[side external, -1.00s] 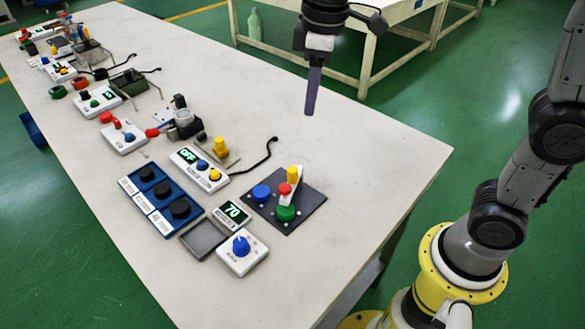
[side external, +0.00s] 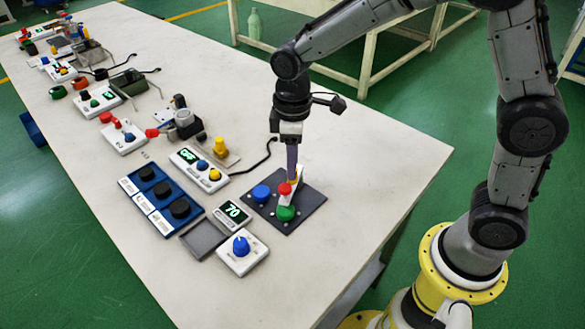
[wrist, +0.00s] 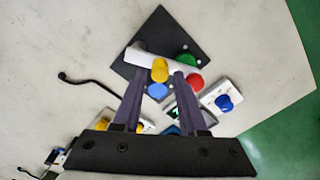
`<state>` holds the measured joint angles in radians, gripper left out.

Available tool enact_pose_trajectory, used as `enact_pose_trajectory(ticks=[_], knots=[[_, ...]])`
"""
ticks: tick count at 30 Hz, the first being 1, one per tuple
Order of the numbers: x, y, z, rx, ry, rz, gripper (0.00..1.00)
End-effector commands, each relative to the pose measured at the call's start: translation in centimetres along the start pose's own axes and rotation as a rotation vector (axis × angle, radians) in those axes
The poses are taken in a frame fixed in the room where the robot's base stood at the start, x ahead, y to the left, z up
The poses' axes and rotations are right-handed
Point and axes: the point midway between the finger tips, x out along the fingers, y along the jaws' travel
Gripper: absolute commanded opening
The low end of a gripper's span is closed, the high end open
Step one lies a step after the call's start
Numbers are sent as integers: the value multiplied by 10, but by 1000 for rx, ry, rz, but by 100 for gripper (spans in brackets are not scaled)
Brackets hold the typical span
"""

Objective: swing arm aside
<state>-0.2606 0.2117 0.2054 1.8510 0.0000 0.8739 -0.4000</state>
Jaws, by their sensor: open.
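A dark square plate (side external: 310,213) near the table's front right corner bears a white swing arm (wrist: 140,57). A yellow peg (wrist: 160,68) stands up from this arm. My gripper (side external: 292,180) points down over the arm and mostly hides the peg in the side view. In the wrist view its fingers (wrist: 159,75) are apart, one on each side of the peg; I cannot tell whether either touches it.
A display box reading 70 (side external: 232,214), a white box with a blue knob (side external: 242,252) and a blue tray with black knobs (side external: 148,207) stand close to the left. A black cable (side external: 258,163) lies behind. The table to the right is clear.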

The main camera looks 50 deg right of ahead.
Motion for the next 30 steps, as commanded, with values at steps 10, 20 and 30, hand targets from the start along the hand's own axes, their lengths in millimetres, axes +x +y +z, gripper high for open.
enact_pose_trajectory(ticks=[10,20,30], knots=[[26,0,0,0,-1,0,42],[26,0,0,0,0,0,24],[25,0,0,0,1,0,0]])
